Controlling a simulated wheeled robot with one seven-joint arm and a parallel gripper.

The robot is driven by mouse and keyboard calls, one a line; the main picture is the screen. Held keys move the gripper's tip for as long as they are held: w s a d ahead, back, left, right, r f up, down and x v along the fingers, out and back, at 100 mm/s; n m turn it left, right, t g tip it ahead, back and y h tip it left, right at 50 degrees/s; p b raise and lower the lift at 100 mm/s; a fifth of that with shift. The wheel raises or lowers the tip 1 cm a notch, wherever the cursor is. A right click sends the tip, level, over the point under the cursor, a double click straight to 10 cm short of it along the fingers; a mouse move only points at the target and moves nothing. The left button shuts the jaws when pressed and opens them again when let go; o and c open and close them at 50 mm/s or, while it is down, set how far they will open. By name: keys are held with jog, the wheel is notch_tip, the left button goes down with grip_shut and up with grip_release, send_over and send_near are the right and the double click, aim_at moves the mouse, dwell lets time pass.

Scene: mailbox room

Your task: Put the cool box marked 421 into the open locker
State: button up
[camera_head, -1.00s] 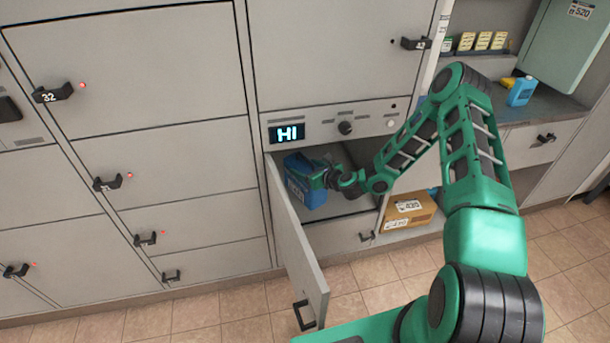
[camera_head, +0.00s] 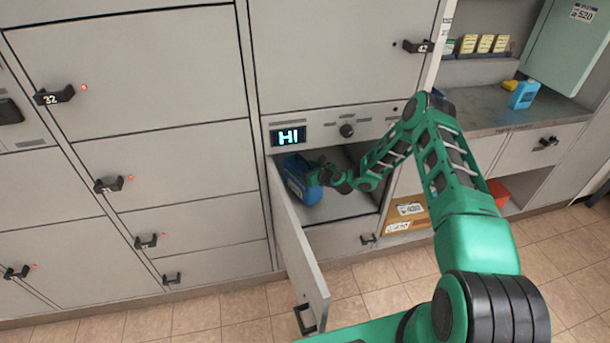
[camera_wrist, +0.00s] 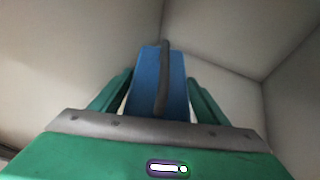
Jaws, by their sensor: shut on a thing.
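The blue cool box (camera_head: 301,181) is inside the open locker (camera_head: 345,205), towards its left side. Its marking is too small to read. My gripper (camera_head: 318,175) is shut on the cool box, and my arm reaches into the locker from the right. In the wrist view the blue box (camera_wrist: 150,80) with a dark handle strip sits between my two green fingers (camera_wrist: 155,95), with pale locker walls around it. The locker door (camera_head: 297,240) hangs open towards me on the left. Whether the box rests on the locker floor is hard to tell.
Shut lockers with dark handles fill the left. A cardboard box (camera_head: 408,214) sits in a low shelf at right.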

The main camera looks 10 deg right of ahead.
jog(key=shift+f, duration=1.2)
jog(key=o, duration=2.1)
jog(key=shift+f, duration=0.2)
jog(key=shift+c, duration=0.2)
jog(key=shift+r, duration=0.15)
jog(key=v, duration=1.2)
jog(key=shift+s, duration=0.2)
